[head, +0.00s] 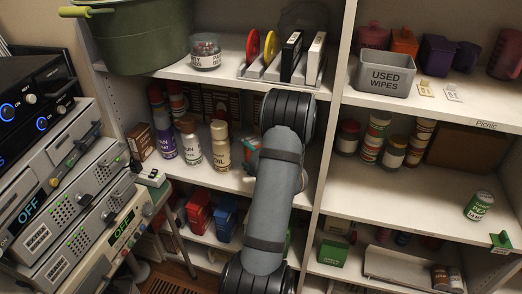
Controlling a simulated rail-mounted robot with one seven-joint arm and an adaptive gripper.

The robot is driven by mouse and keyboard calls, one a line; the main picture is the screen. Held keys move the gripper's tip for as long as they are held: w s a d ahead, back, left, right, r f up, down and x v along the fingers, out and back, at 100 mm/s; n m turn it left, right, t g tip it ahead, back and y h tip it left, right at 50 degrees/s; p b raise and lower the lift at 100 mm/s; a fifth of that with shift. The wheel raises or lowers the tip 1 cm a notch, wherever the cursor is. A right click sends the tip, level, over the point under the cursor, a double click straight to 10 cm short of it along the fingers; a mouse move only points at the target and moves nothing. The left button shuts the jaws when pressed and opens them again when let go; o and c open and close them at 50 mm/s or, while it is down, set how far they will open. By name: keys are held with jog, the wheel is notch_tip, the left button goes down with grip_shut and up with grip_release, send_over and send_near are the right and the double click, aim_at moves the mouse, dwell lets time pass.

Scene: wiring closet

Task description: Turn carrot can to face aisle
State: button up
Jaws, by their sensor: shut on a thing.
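My arm (274,190) reaches up in front of the shelves in the head view. My gripper is hidden behind it, so its jaws and whatever is between them do not show. A small orange and teal item (250,144) peeks out at the arm's left edge on the middle shelf. It may be the carrot can, but most of it is covered and I cannot read a label or tell which way it faces. A can with a green label (478,206) stands alone on the right middle shelf; its print is too small to read surely.
Bottles (191,140) stand left of my arm on the middle shelf. A grey used-wipes bin (386,77) sits upper right. Several cans (393,150) line the right shelf's back; its front is mostly clear. Stacked electronics (75,190) fill the left. A shelf divider (327,130) stands right of my arm.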

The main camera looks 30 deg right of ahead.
jog(key=s+a+f+n+y+b, duration=0.1)
jog(key=s+a+b, duration=0.2)
jog(key=s+a, duration=0.25)
jog(key=w+d+p, duration=0.1)
jog(key=w+d, duration=0.2)
jog(key=w+d+p, duration=0.1)
jog(key=w+d, duration=0.2)
jog(key=d, duration=0.1)
jog(key=shift+w+d+r+p, duration=0.1)
jog(key=shift+w+r+p, duration=0.1)
jog(key=shift+w+p, duration=0.1)
notch_tip(320, 180, down, 4)
jog(key=b, duration=0.3)
jog(key=shift+w+r, duration=0.1)
jog(key=shift+d+f+b, duration=0.1)
jog(key=shift+f+b, duration=0.6)
jog(key=shift+b, duration=0.15)
jog(key=o, duration=1.5)
jog(key=shift+o, duration=0.7)
jog(key=shift+r, duration=0.1)
